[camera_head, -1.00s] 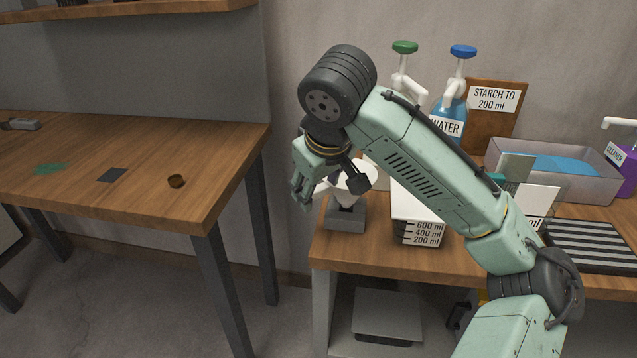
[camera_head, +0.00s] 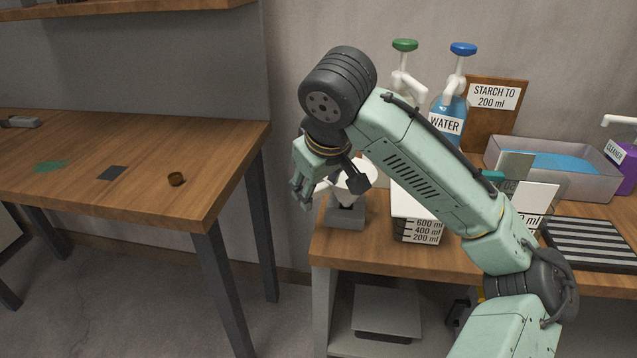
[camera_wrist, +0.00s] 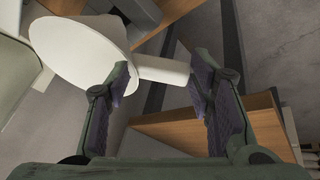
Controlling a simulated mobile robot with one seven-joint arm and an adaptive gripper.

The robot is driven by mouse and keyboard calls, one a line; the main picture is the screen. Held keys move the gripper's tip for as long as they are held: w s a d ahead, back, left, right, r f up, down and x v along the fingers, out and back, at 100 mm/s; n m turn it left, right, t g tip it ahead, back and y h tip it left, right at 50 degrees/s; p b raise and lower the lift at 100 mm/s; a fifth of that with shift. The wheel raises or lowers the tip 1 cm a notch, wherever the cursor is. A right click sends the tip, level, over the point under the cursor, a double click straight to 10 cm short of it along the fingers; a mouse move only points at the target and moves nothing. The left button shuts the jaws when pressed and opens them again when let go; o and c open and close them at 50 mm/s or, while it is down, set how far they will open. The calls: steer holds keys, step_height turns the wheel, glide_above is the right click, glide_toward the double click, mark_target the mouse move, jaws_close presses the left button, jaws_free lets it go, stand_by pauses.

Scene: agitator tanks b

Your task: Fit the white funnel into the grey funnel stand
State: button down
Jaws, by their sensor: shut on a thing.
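The white funnel (camera_head: 356,181) is at the left end of the right-hand bench, wide mouth up, its cone directly above or in the top of the grey funnel stand (camera_head: 345,217). I cannot tell whether it is seated. My gripper (camera_head: 304,196) is to the left of the funnel, partly hidden by my wrist. In the wrist view, the funnel (camera_wrist: 80,50) shows as a wide white disc, and its pale side tab lies between the fingers of my gripper (camera_wrist: 160,78), which is shut on it. A grey block, probably the stand, shows partly behind the funnel there.
A white measuring container (camera_head: 418,228) stands close right of the stand. Behind are a blue water bottle (camera_head: 447,125), a sign board (camera_head: 493,100) and a grey tub (camera_head: 600,185).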

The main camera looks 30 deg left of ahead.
steer(key=shift+f+b, duration=0.55)
steer(key=shift+f, duration=0.35)
steer(key=c, duration=0.7)
jaws_free()
steer(key=shift+r, duration=0.1)
steer(key=v, duration=1.2)
steer(key=shift+d, duration=0.1)
